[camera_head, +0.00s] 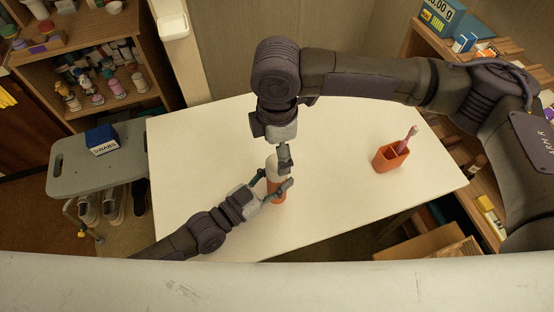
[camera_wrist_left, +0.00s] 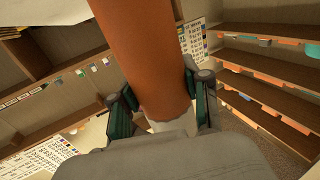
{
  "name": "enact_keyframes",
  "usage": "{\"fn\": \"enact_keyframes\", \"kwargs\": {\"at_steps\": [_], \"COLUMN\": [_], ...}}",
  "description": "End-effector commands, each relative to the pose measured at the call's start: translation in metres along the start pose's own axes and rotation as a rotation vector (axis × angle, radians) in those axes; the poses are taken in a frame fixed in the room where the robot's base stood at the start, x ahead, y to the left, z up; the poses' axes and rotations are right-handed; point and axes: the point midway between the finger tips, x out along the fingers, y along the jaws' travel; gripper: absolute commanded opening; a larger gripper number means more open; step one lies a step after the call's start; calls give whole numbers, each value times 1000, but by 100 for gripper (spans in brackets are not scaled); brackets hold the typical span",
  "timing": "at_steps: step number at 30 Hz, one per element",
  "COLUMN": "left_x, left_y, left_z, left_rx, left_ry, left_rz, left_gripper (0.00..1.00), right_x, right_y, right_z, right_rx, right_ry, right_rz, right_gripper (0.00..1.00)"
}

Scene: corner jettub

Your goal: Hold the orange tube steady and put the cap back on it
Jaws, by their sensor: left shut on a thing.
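The orange tube (camera_head: 277,191) stands upright near the middle of the white table, with a white cap (camera_head: 271,163) at its upper end. Whether the cap is seated cannot be told. My left gripper (camera_head: 276,184) is shut around the tube from the left. In the left wrist view the tube (camera_wrist_left: 148,55) fills the middle between the two fingers (camera_wrist_left: 163,98), with a white part at its lower end in the picture. My right gripper (camera_head: 281,160) points down at the cap from above, a finger overlapping it. Its other finger is hidden, so its grip is unclear.
An orange holder (camera_head: 389,157) with a pink toothbrush-like item stands on the right of the table (camera_head: 220,140). A grey stool (camera_head: 78,180) with a blue swabs box (camera_head: 101,139) stands left. Shelves flank both sides. The table around the tube is clear.

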Motion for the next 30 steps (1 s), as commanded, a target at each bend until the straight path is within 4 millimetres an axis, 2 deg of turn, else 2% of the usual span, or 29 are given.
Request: {"fn": "enact_keyframes", "kwargs": {"at_steps": [3, 7, 12, 19, 20, 25, 30], "left_x": [0, 0, 0, 0, 0, 0, 0], "left_y": [0, 0, 0, 0, 0, 0, 0], "left_z": [0, 0, 0, 0, 0, 0, 0], "left_rx": [0, 0, 0, 0, 0, 0, 0], "left_ry": [1, 1, 1, 1, 1, 1, 0], "left_rz": [0, 0, 0, 0, 0, 0, 0], "left_gripper": [0, 0, 0, 0, 48, 76, 76], "right_x": [-24, -41, -50, -50, -50, -50, -50], "right_y": [0, 0, 0, 0, 0, 0, 0], "right_z": [0, 0, 0, 0, 0, 0, 0], "right_rx": [-2, -1, -2, -1, -1, -1, -1], "right_ry": [1, 1, -1, 0, 0, 0, 0], "right_rz": [2, 1, 0, 0, 0, 0, -1], "right_gripper": [81, 81, 81, 81, 81, 81, 81]}}
